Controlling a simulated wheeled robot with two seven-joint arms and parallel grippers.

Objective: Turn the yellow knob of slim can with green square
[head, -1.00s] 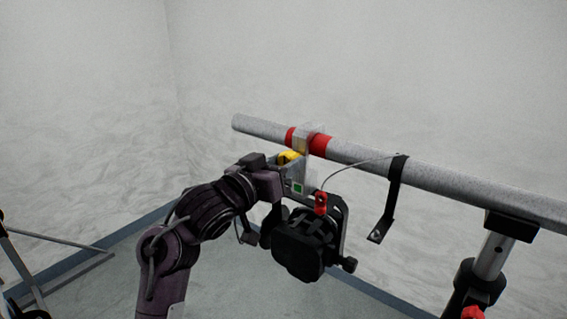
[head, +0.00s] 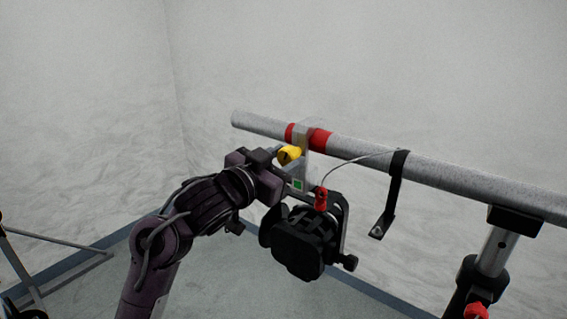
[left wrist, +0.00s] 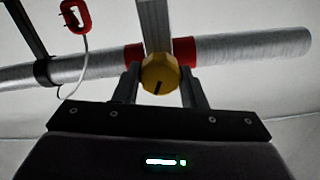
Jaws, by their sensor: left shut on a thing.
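The slim can (head: 298,247) is black and hangs below the grey pipe from a clamp (head: 301,143). A green square (head: 298,184) shows on the bracket above the can. The yellow knob (head: 288,155) is on the clamp's left side, and its round face with a dark slot shows in the left wrist view (left wrist: 160,74). My left gripper (left wrist: 160,82) has one finger on each side of the knob and is shut on it. In the head view the fingers are mostly hidden behind the wrist. My right gripper is not in view.
The grey pipe (head: 450,183) with red bands runs across, held by a stand (head: 490,262) at right. A red clip (head: 320,199) on a thin cable and a black strap (head: 394,195) hang nearby. Another stand (head: 30,275) is at far left.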

